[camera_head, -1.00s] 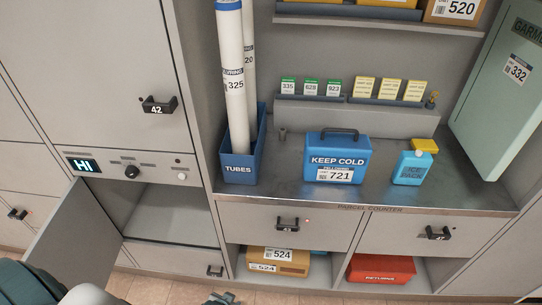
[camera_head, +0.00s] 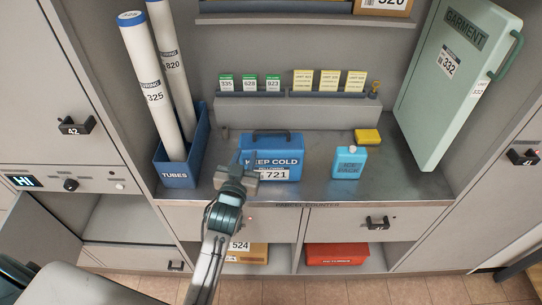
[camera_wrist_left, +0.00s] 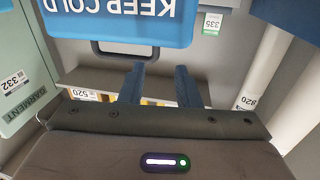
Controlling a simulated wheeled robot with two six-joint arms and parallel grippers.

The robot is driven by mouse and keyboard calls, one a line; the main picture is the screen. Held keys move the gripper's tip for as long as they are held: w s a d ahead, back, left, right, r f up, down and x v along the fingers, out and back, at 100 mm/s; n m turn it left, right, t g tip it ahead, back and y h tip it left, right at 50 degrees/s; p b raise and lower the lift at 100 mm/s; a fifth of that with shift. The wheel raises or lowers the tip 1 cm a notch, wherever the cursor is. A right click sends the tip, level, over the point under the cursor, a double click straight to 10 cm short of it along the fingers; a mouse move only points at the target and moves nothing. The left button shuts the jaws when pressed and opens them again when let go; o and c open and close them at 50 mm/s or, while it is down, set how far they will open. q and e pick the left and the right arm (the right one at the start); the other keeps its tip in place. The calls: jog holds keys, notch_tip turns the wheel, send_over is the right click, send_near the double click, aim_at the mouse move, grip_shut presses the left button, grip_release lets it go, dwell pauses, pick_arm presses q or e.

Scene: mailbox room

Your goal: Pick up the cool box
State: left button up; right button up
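The cool box (camera_head: 285,147) is a blue case marked KEEP COLD with a 721 label and a dark top handle. It stands upright on the metal counter (camera_head: 330,192). My left gripper (camera_head: 240,175) is in front of its lower left part and hides some of the label. In the left wrist view, upside down, the box (camera_wrist_left: 120,20) fills the top and its handle (camera_wrist_left: 125,52) is beyond the fingertips. The two blue fingers of the left gripper (camera_wrist_left: 160,70) are apart with nothing between them. My right gripper is not in view.
A blue bin of tubes (camera_head: 177,170) stands left of the box. An ice pack (camera_head: 348,162) and a yellow block (camera_head: 367,136) are to its right. A green garment case (camera_head: 455,80) leans at the right. A card rack (camera_head: 290,115) is behind.

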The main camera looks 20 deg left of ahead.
aim_at(254, 139)
pick_arm(q)
jog(key=w, duration=0.3)
jog(key=shift+w+a+f, duration=0.1)
jog(key=shift+w+a, duration=0.1)
jog(key=shift+w, duration=0.1)
jog(key=w+p, duration=0.2)
jog(key=w, duration=0.2)
jog(key=shift+w+d, duration=0.15)
jog(key=shift+w, duration=0.2)
jog(key=shift+w+f, duration=0.2)
jog(key=shift+w, duration=0.1)
jog(key=shift+s+r, duration=0.1)
jog(key=shift+s, duration=0.05)
jog(key=shift+c, duration=0.9)
grip_shut()
